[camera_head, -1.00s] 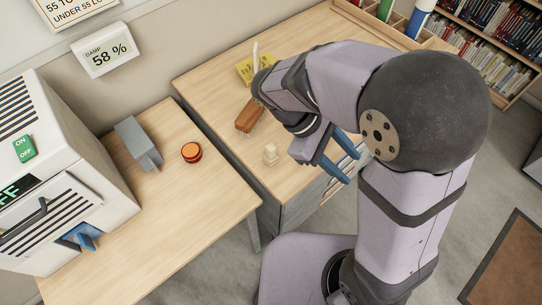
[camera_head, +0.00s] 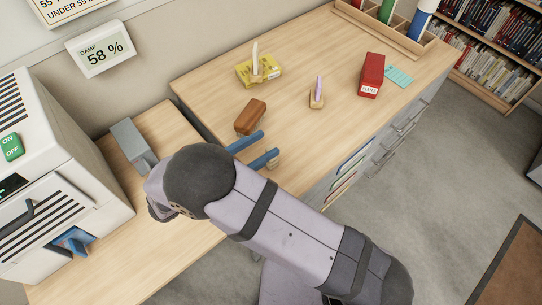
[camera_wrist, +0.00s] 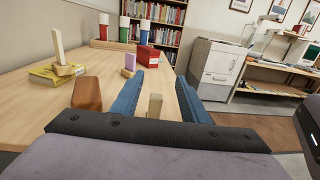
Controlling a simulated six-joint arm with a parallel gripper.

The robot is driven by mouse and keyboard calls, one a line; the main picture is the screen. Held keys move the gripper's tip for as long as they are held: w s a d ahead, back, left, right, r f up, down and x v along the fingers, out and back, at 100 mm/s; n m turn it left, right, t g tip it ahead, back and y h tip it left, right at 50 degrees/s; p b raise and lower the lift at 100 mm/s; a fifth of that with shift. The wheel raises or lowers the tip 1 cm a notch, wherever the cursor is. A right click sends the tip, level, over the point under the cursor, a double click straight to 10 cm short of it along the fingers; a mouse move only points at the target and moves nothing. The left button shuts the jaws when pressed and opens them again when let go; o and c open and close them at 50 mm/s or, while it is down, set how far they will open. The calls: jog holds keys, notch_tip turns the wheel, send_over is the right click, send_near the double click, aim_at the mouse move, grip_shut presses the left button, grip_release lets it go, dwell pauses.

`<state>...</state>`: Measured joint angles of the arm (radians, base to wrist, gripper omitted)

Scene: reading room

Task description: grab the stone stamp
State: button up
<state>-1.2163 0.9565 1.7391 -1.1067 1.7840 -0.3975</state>
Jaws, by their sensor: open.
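A small pale cream block, which looks like the stone stamp (camera_head: 273,165), stands on the wooden desk. In the head view one finger partly hides it. In the wrist view the pale block (camera_wrist: 155,105) stands upright between my two blue fingers, with its lower part hidden by my gripper's dark edge. My gripper (camera_head: 270,144) is open and reaches low over the desk from the left; in the wrist view its fingers (camera_wrist: 163,78) lie on either side of the block. I cannot tell whether either finger touches it.
A brown block (camera_head: 250,117) lies close beyond my fingers. A red-orange disc shown earlier is now hidden.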

notch_tip(320, 180, down, 5)
jog(key=shift+f, duration=0.2)
jog(key=shift+p+x, duration=0.8)
jog(key=shift+x, duration=0.9)
jog(key=shift+p+x, duration=0.75)
jog(key=shift+x, duration=1.25)
grip_shut()
